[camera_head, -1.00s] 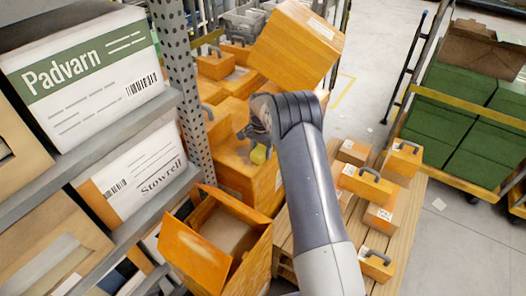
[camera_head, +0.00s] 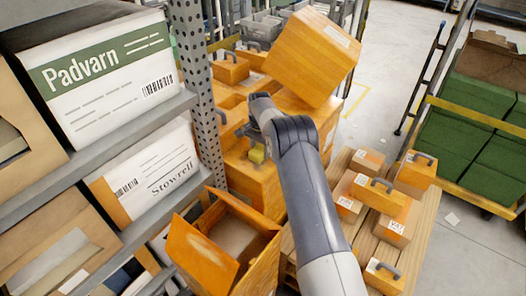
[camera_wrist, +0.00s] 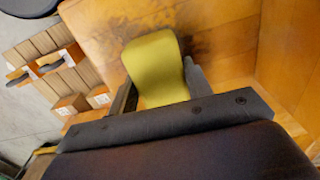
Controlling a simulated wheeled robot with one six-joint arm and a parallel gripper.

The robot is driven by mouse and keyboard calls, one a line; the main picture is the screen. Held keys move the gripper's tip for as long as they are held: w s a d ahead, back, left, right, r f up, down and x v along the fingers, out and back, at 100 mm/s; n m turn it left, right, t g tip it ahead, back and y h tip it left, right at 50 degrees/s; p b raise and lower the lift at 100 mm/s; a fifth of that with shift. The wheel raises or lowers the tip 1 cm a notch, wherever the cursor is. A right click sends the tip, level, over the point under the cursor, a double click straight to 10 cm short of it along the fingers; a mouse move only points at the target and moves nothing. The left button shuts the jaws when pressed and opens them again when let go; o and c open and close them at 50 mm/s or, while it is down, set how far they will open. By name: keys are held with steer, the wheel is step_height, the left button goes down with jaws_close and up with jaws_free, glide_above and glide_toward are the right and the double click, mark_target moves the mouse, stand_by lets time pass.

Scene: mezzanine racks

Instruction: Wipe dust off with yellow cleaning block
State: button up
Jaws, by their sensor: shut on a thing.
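My gripper (camera_wrist: 160,98) is shut on the yellow cleaning block (camera_wrist: 157,68). In the head view the block (camera_head: 257,154) shows as a small yellow patch below my wrist, in front of an orange box surface. In the wrist view a dark smear of dust (camera_wrist: 205,40) lies on the orange surface (camera_wrist: 230,62), beside and beyond the block. I cannot tell whether the block touches the surface. My arm hides part of the orange box in the head view.
A rack with white cartons (camera_head: 105,65) stands at left. An open orange box (camera_head: 225,240) is in front. A large tilted orange box (camera_head: 312,55) sits behind my wrist. A pallet (camera_head: 408,225) with small handled boxes is at right, near a cart of green bins (camera_head: 480,110).

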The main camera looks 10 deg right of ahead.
mark_target(260, 154)
steer(key=shift+w+a, duration=1.15)
steer(key=shift+a, duration=0.05)
steer(key=shift+s+d+f+b, duration=0.2)
steer(key=shift+s+d+b, duration=0.75)
steer(key=shift+s+d, duration=0.55)
steer(key=shift+s+d+r+b, duration=0.2)
steer(key=shift+s+d+b, duration=0.55)
steer(key=shift+s+d, duration=1.45)
steer(key=shift+w+a+r, duration=0.1)
steer(key=shift+w+a, duration=0.05)
steer(key=shift+a, duration=1.7)
steer(key=shift+w+a+p, duration=1.15)
steer(key=shift+w+a, duration=1.55)
steer(key=shift+s+d+f+b, duration=0.2)
steer(key=shift+s+d+b, duration=0.3)
steer(key=shift+s+d, duration=0.45)
steer(key=shift+s+d+f+b, duration=0.15)
steer(key=shift+s+d+b, duration=0.35)
steer(key=shift+s+d, duration=0.4)
steer(key=s+d+b, duration=0.1)
steer(key=s+d, duration=0.4)
steer(key=d, duration=0.1)
steer(key=shift+s+r+b, duration=0.35)
steer(key=shift+s+b, duration=0.05)
